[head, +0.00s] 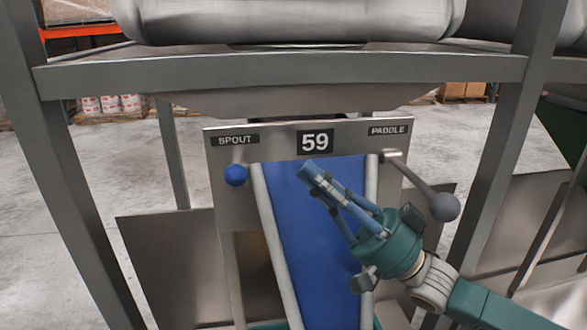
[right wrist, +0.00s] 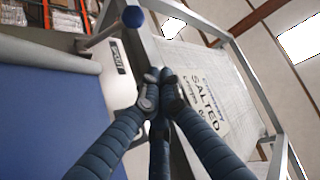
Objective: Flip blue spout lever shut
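The spout lever's blue ball knob (head: 235,175) hangs just below the SPOUT label (head: 235,140) on the left of the steel panel. The knob also shows at the top of the right wrist view (right wrist: 133,17), beyond the fingertips. My right gripper (head: 312,172) is in front of the blue chute (head: 300,230), its fingers pointing up and left, to the right of the knob and apart from it. In the right wrist view its fingertips (right wrist: 160,85) meet with nothing visible between them. My left gripper is not in view.
The paddle lever's grey ball (head: 444,207) is at the right, close to my right gripper's body. Steel frame posts (head: 75,200) stand on both sides. A crossbeam (head: 290,70) runs above the panel (head: 350,145), which carries the number 59.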

